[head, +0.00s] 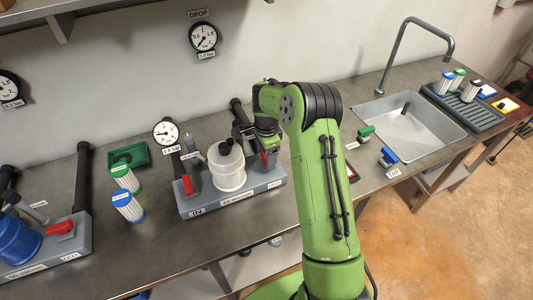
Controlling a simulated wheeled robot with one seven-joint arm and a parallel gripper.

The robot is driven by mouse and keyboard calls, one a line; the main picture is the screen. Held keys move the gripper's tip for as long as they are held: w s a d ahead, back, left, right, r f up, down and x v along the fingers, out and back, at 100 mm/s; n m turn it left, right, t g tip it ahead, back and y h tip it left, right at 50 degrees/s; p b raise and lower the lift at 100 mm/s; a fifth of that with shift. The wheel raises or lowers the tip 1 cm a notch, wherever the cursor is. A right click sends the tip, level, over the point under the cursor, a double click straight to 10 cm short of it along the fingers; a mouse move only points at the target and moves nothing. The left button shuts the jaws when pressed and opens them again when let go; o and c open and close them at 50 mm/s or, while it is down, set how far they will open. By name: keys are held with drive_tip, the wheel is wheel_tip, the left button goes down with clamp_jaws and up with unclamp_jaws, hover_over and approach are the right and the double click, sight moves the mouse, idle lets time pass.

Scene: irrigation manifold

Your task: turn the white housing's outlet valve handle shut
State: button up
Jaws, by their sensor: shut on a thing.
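The white housing (228,172) stands upright on a grey base (236,203) on the bench, between a red handle on its left, the inlet valve handle (187,185), and the red outlet valve handle (264,158) on its right, by the OUT label. My gripper (266,151) points down at the outlet side and is shut on the outlet handle. Only a small red part of that handle shows; the jaws and my wrist hide the rest, so its exact angle cannot be told.
A blue housing (18,240) with its own red handle (61,228) stands at the far left. Two filter cartridges (127,206) and a green tray (128,157) are left of the white housing. A gauge (166,131) rises behind its inlet. A sink (408,128) is at right.

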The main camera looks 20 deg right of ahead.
drive_tip(key=o, duration=1.1)
drive_tip(key=shift+c, duration=0.2)
wheel_tip(320, 180, up, 16)
drive_tip(key=p, duration=0.3)
drive_tip(key=shift+f, duration=0.1)
drive_tip(key=s+a+r+n+t+h, duration=0.1)
drive_tip(key=s+a+r+n+t, duration=0.35)
drive_tip(key=s+r+n, duration=0.75)
drive_tip(key=s+a+f+n, duration=0.1)
drive_tip(key=s+a+n, duration=0.1)
drive_tip(key=s, duration=0.7)
drive_tip(key=s+a+n+t+y, duration=0.1)
drive_tip(key=s+n, duration=0.3)
drive_tip(key=s, duration=0.6)
drive_tip(key=shift+a+f, duration=0.35)
drive_tip(key=shift+a, duration=0.5)
